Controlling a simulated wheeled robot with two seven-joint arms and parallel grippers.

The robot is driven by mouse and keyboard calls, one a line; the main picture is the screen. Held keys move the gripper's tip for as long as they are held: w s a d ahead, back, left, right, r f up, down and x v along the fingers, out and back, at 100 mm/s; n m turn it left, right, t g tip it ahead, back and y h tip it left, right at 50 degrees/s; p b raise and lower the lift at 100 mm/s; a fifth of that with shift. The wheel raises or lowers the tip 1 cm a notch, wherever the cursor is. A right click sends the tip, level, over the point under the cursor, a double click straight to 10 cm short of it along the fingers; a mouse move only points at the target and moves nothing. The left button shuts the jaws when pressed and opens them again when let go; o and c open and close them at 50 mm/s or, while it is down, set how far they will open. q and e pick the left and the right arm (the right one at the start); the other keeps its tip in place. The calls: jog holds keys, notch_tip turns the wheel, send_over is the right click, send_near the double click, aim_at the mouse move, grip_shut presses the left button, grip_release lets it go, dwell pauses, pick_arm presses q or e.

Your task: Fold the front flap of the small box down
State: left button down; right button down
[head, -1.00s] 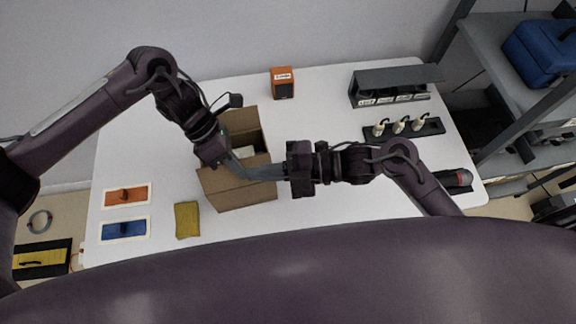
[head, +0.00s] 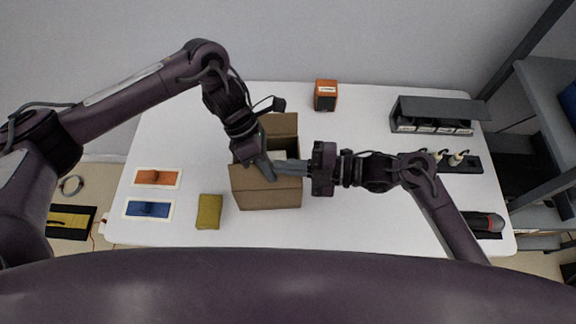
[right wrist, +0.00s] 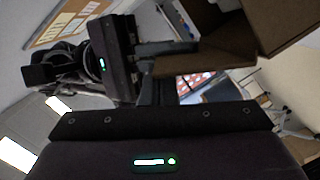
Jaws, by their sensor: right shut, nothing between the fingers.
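The small brown cardboard box (head: 270,198) stands on the white table, its back flap (head: 281,124) raised. My left gripper (head: 267,173) reaches down to the box's front upper edge; whether its fingers are apart is unclear. My right gripper (head: 279,169) is shut and empty, its fingers pointing left across the front of the box opening, close to the left fingers. The arms partly cover the front flap, so its exact angle is unclear. In the right wrist view, brown cardboard (right wrist: 235,35) shows at upper right, near the fingers.
A yellow-green block (head: 209,211) lies left of the box. Orange (head: 157,177) and blue (head: 149,209) panels lie farther left. An orange-black box (head: 326,95) stands at the back, and a dark organizer (head: 435,113) at back right.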

pick_arm(q)
jog(key=shift+s+d+r, duration=0.1)
jog(key=shift+s+d, duration=0.05)
jog(key=shift+s, duration=0.05)
pick_arm(e)
jog(key=shift+w+d+f, duration=0.15)
jog(key=shift+w+f, duration=0.1)
jog(key=shift+w, duration=0.1)
pick_arm(q)
jog(key=c, duration=2)
grip_release()
jog(key=o, duration=0.4)
jog(key=shift+c, duration=0.2)
pick_arm(e)
jog(key=shift+w+f, duration=0.1)
pick_arm(q)
jog(key=shift+w, duration=0.1)
